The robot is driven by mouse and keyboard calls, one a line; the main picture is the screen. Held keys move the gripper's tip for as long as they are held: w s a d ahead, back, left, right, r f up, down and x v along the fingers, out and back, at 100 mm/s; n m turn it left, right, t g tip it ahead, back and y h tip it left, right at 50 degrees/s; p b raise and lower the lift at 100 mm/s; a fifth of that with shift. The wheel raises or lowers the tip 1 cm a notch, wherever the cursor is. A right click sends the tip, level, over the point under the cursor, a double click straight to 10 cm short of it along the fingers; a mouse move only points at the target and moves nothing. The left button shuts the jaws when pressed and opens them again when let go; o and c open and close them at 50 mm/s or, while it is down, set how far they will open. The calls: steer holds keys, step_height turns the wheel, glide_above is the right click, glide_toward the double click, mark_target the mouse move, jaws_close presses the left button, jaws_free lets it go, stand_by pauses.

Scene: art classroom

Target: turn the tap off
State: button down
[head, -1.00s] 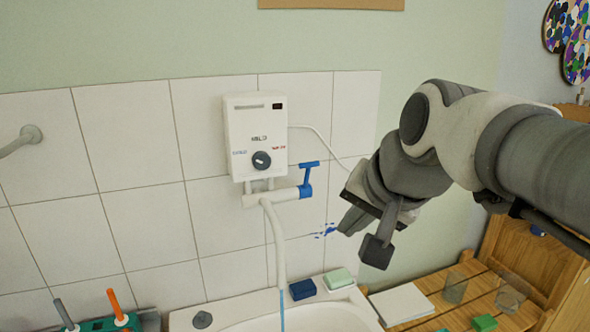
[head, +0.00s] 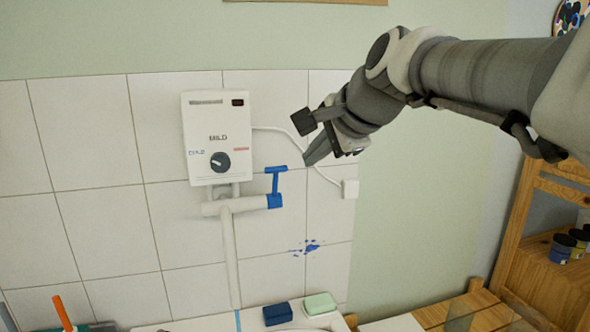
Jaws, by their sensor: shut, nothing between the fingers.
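The tap is a white pipe body (head: 226,207) under a white water heater (head: 217,138) on the tiled wall. Its blue lever handle (head: 276,181) stands upright at the right end of the body, with a short crossbar on top. A long white spout (head: 230,260) hangs down from the body, and a thin blue stream of water (head: 238,320) shows below its end. My gripper (head: 308,161) is shut and empty. Its fingertips point down and left, just right of the blue handle's top and slightly above it. I see a small gap between them.
A dark blue block (head: 277,314) and a pale green block (head: 319,303) lie on the sink's back edge. A white cable runs from the heater to a wall box (head: 350,188). A wooden shelf (head: 555,225) with jars stands at right. Tiles left of the heater are clear.

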mark_target(278, 167)
steer(key=x, duration=0.4)
steer(key=r+x, duration=0.1)
steer(key=x, duration=0.2)
steer(key=w+x, duration=0.1)
steer(key=x, duration=0.3)
steer(key=shift+w+a+r, duration=0.1)
steer(key=shift+w+a, duration=0.2)
steer(key=shift+a, duration=0.15)
steer(key=shift+w+a+r, duration=0.1)
steer(key=shift+w+a, duration=0.25)
steer(key=shift+w, duration=0.25)
steer(key=shift+r+p, duration=0.1)
steer(key=shift+p, duration=0.35)
steer(key=shift+r+p, duration=0.15)
steer(key=shift+p, duration=0.3)
steer(key=shift+w+r+g+p, duration=0.25)
steer(key=shift+w+g+p, duration=0.05)
steer(key=shift+p, duration=0.8)
steer(key=shift+w+a+r+g+h+p, duration=0.1)
steer(key=shift+w+a+g+h+p, duration=0.35)
steer(key=shift+p, duration=1.15)
steer(key=shift+w+d+r+g+y+p, duration=0.15)
steer(key=shift+w+p, duration=0.6)
steer(key=shift+p, duration=0.85)
steer(key=shift+w+a+r+g+h+p, duration=0.1)
steer(key=shift+w+a+g+p, duration=0.35)
steer(key=shift+p, duration=1.15)
steer(key=shift+d, duration=0.25)
